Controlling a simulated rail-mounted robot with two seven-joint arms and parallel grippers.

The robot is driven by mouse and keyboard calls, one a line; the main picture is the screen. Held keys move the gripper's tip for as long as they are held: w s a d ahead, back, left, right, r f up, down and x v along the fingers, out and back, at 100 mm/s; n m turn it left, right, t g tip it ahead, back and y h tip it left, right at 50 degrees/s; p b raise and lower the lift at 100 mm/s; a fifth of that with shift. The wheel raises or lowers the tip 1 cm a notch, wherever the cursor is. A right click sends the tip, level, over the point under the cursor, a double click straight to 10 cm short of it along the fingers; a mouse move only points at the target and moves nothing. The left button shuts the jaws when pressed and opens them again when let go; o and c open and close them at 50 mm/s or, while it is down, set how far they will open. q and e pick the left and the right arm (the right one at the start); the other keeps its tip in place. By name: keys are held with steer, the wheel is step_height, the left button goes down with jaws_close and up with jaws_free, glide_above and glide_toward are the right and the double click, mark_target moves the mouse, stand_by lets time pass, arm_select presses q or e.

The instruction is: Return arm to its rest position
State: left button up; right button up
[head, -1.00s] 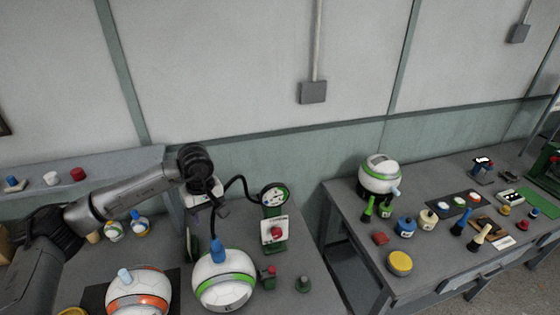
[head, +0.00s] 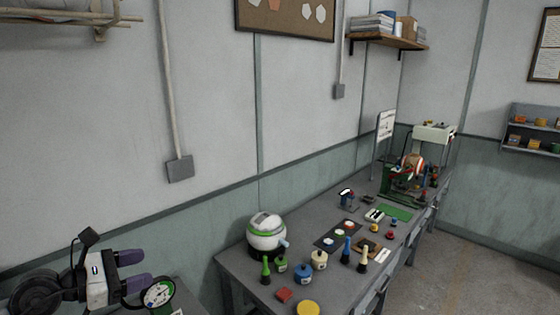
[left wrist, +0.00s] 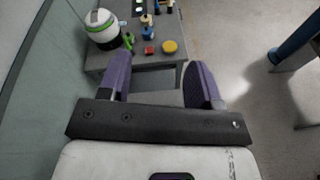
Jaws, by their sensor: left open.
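My left gripper (head: 134,270) is at the lower left of the head view, in front of the wall, with its two purple fingers pointing right. In the left wrist view its fingers (left wrist: 160,80) stand apart with nothing between them. Part of my left arm shows at the bottom left corner of the head view. My right gripper is not in either view.
A gauge (head: 158,294) stands close to the left gripper. A second table (head: 236,268) holds a white and green ball (head: 267,235), a yellow disc (head: 308,308), several small bottles and a press (head: 408,175). Grey floor (head: 470,250) is clear at right.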

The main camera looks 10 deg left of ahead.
arm_select(q)
step_height(320, 180, up, 14)
steer(key=s+a+n+t+y, duration=0.2)
steer(key=n+t+y, duration=0.95)
steer(key=n, duration=1.25)
steer(key=s+d+f+n+g+y, duration=0.1)
steer(key=s+d+f+n+g, duration=0.1)
steer(key=f+n+g, duration=0.5)
steer(key=s+d+f+n+g+y, duration=0.15)
steer(key=f+n, duration=0.25)
steer(key=f, duration=0.7)
steer(key=s+d+f+n+g, duration=0.2)
steer(key=s+f+n+g, duration=0.15)
steer(key=f+n, duration=0.4)
steer(key=s+d+f+n+g+h, duration=0.1)
steer(key=s+d+f+g+h, duration=0.15)
steer(key=s+d+f, duration=0.4)
steer(key=s+d+f+g+h, duration=0.1)
steer(key=s+d+f+g, duration=0.2)
steer(key=s+f, duration=0.7)
steer(key=s+d+f+n+g+h, duration=0.1)
steer(key=s+d+f+g+h, duration=0.2)
steer(key=s+f, duration=0.5)
step_height(320, 180, up, 17)
steer(key=y+p, duration=0.1)
steer(key=p, duration=1.6)
steer(key=shift+d, duration=0.45)
